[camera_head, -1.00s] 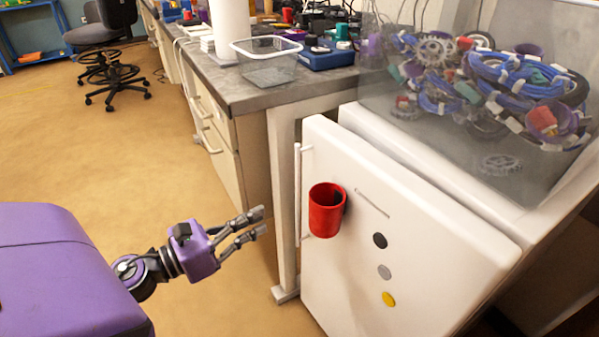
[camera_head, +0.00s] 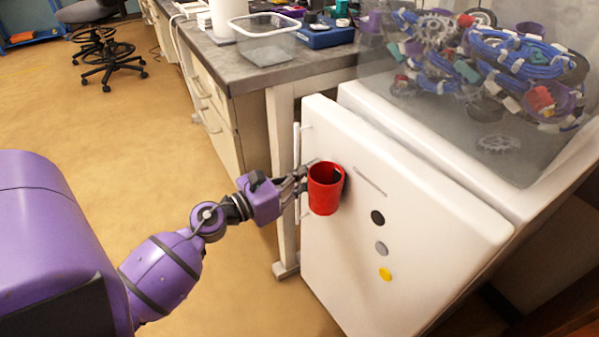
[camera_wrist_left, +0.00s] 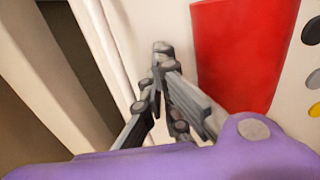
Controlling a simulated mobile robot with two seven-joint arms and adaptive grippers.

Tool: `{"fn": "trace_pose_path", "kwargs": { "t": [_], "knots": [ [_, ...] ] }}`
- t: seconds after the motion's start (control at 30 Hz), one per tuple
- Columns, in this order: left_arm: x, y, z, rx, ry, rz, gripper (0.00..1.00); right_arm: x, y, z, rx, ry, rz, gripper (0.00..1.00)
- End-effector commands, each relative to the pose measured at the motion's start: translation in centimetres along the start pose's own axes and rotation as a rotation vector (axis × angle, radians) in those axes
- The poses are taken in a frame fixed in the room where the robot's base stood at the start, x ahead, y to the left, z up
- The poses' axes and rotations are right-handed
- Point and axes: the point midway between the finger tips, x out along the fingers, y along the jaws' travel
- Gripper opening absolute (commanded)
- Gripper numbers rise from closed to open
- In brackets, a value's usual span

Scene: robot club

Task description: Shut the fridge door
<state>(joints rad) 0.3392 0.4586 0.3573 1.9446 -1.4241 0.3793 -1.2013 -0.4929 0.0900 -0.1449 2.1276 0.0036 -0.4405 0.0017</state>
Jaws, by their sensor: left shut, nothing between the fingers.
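The white fridge door (camera_head: 345,270) faces me, with a narrow gap between its top edge and the white fridge body (camera_head: 440,150). A thin white vertical handle (camera_head: 297,150) runs down its left edge. A red cup-shaped holder (camera_head: 325,192) sits on the door front beside the handle. My left gripper (camera_head: 308,170) is shut and empty, at the door's left part between handle and red holder. In the left wrist view the fingertips (camera_wrist_left: 162,58) lie over the white door face, left of the red holder (camera_wrist_left: 240,55). I cannot tell whether they touch the door.
A grey-topped bench (camera_head: 250,75) with a clear tub (camera_head: 265,45) stands left of the fridge. A clear bin (camera_head: 490,165) of cables and gears stands on the fridge. Black, grey and yellow dots mark the door. Floor (camera_head: 110,140) at left is clear.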

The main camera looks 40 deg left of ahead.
Motion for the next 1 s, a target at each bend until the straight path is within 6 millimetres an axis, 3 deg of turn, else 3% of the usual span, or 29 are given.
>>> {"fn": "trace_pose_path", "kwargs": {
  "t": [0.27,0.6,1.0],
  "knots": [
    [0.2,0.0,0.0,0.001,0.0,-0.004,0.0,0.1,0.0,0.2,0.001,-0.003,0.0,0.4],
    [4.3,0.4,-0.2,0.001,0.001,-0.117,0.0,2.0,0.0,1.9,-0.001,-0.025,-0.001,0.4],
    [4.5,0.4,0.3,0.0,-0.005,-0.119,0.0,1.9,0.1,1.6,-0.008,-0.019,-0.001,0.4]
  ]
}}
